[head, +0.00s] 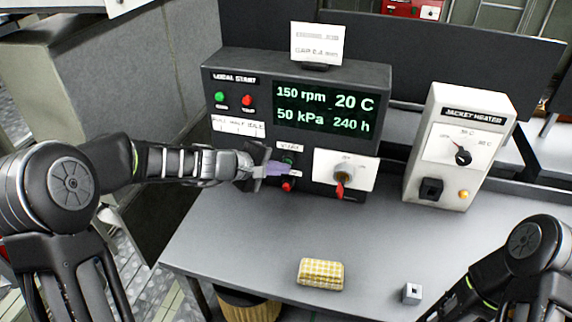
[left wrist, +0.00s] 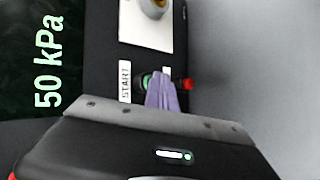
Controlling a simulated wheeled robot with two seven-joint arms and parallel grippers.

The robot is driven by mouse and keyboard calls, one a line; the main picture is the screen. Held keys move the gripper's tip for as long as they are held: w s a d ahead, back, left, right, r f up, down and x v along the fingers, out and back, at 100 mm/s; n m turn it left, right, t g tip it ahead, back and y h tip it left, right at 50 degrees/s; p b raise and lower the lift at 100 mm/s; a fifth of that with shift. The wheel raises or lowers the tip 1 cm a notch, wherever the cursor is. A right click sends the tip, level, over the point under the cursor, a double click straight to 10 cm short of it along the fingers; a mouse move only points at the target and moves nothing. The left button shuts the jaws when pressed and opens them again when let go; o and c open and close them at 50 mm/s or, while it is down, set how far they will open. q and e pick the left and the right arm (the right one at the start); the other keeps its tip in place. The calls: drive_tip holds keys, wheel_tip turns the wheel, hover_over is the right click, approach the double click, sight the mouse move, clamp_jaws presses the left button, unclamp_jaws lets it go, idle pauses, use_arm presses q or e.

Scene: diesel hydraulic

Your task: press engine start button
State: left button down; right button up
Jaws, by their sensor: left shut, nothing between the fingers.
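The dark control box (head: 235,67) headed LOCAL START stands on the grey table, with a lit display (head: 325,108). A green start button (head: 288,160) sits under a START label on its lower front, with a red button (head: 287,186) just below. My left gripper (head: 275,168) is shut and empty, its purple fingertips right at the green button. In the left wrist view the green button (left wrist: 146,82) is partly hidden by the fingertips (left wrist: 162,92), and the red button (left wrist: 187,84) is beside them. I cannot tell whether the fingertips touch the green button. My right gripper is not visible.
A key-type switch with a red handle (head: 341,188) is right of the buttons. A white jacket heater box (head: 458,145) stands further right. A yellow checked sponge-like block (head: 321,273) and a small grey cube (head: 412,293) lie near the front of the table (head: 235,240). The middle of the table is clear.

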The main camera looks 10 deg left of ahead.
use_arm(q)
drive_tip(key=shift+s, duration=0.1)
idle(0.3)
drive_tip(key=shift+s+a+b, duration=0.1)
drive_tip(key=shift+s+b, duration=0.55)
drive_tip(key=shift+s, duration=0.2)
drive_tip(key=s+b, duration=0.2)
drive_tip(key=s, duration=0.3)
drive_tip(key=shift+a, duration=0.15)
idle(0.6)
